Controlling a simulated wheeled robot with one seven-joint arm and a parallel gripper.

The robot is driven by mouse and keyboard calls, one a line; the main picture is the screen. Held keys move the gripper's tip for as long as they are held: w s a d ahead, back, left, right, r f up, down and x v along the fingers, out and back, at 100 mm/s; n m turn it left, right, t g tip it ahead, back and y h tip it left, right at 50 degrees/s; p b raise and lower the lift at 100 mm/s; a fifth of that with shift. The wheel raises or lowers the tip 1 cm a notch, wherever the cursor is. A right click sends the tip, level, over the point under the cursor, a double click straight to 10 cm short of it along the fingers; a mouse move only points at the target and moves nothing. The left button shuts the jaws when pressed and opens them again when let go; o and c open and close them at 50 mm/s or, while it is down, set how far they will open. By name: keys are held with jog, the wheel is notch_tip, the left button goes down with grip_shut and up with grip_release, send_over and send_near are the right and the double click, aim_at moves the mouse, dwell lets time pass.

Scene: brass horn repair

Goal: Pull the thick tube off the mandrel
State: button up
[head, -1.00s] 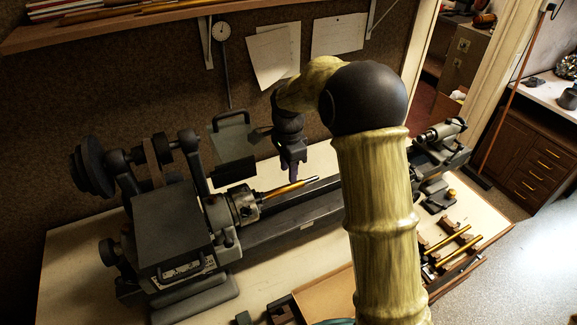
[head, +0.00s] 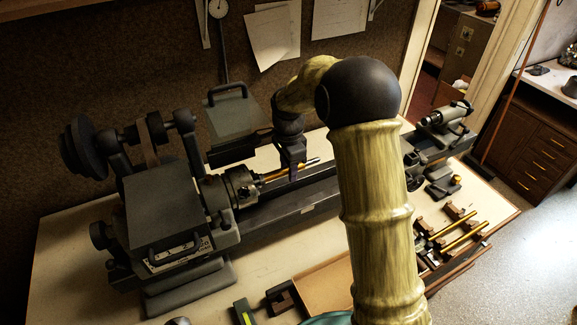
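The brass tube (head: 273,176) sits on the mandrel, which sticks out to the right from the lathe chuck (head: 240,187). My gripper (head: 292,174) points down at the tube's right part, with brass showing on both sides of the fingers. The fingers overlap the tube in this view. They are small and dark, so I cannot tell whether they grip it or stand open around it.
The lathe bed (head: 305,200) runs below the tube to the tailstock (head: 447,125). Two brass tubes (head: 457,232) lie on wooden blocks at the front right. A shallow cardboard-coloured tray (head: 325,287) lies in front. My arm hides part of the bed.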

grip_shut()
jog(key=shift+d, duration=0.15)
jog(key=w+d+p, duration=0.3)
jog(key=w+d, duration=0.1)
jog(key=d, duration=0.5)
jog(key=w+d+p, duration=0.3)
jog(key=d, duration=0.6)
jog(key=shift+w, duration=0.35)
dwell(2.9)
jog(key=s+d+r+p, duration=0.1)
jog(key=s+d+r, duration=0.1)
jog(key=s+r, duration=0.2)
jog(key=shift+s+r, duration=0.35)
jog(key=shift+r, duration=0.2)
dwell(0.6)
